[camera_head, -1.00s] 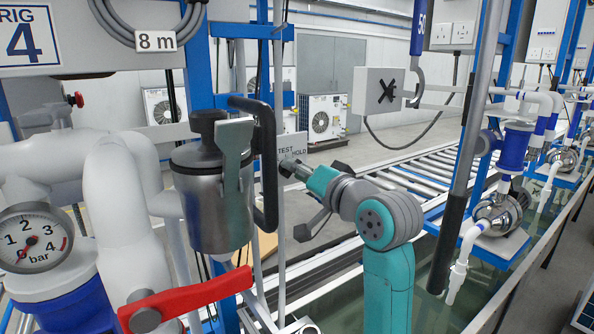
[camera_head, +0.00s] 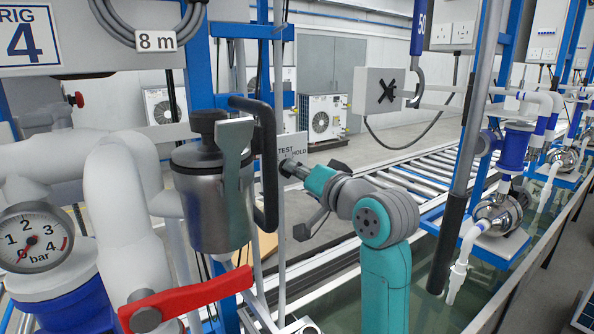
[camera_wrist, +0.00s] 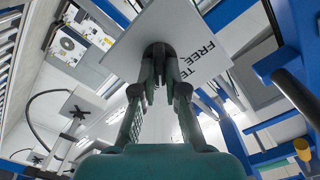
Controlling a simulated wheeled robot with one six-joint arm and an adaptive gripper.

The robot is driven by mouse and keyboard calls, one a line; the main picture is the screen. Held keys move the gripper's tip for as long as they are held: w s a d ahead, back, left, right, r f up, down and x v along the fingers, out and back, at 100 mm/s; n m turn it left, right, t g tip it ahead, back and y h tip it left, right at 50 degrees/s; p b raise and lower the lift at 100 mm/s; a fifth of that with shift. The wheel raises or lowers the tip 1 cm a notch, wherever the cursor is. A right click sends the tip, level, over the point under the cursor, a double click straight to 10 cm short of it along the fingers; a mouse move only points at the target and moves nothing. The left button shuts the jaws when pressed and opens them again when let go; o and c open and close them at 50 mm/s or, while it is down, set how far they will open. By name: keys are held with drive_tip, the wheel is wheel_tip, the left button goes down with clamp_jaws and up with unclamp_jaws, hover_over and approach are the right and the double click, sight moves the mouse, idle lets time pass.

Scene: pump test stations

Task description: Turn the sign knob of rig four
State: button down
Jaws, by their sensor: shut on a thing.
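The sign (camera_head: 290,143) of rig four is a pale plate lettered "TEST" and "HOLD" in the head view, partly hidden by the tank and its black handle. In the wrist view the sign plate (camera_wrist: 195,22) shows "FREE" and part of "TE", upside down and slanted. A dark round knob (camera_wrist: 158,50) stands out from the plate's face. My gripper (camera_wrist: 160,80) is shut on the knob, its two fingers close together at it. In the head view my gripper (camera_head: 289,168) reaches the sign from the right; its contact with the knob is small and partly hidden there.
A metal tank (camera_head: 207,208) with a black handle stands just left of my gripper. A red lever (camera_head: 190,299) and a pressure gauge (camera_head: 35,237) are at lower left. A grey upright pole (camera_head: 463,140) stands right of my arm. A roller conveyor (camera_head: 420,178) runs behind.

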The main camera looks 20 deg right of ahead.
drive_tip(key=shift+a+n, duration=0.2)
drive_tip(key=shift+n, duration=3.9)
drive_tip(key=c, duration=1.2)
unclamp_jaws()
drive_tip(key=shift+s, duration=0.15)
drive_tip(key=v, duration=1.1)
drive_tip(key=shift+s+d, duration=0.15)
drive_tip(key=shift+s, duration=0.25)
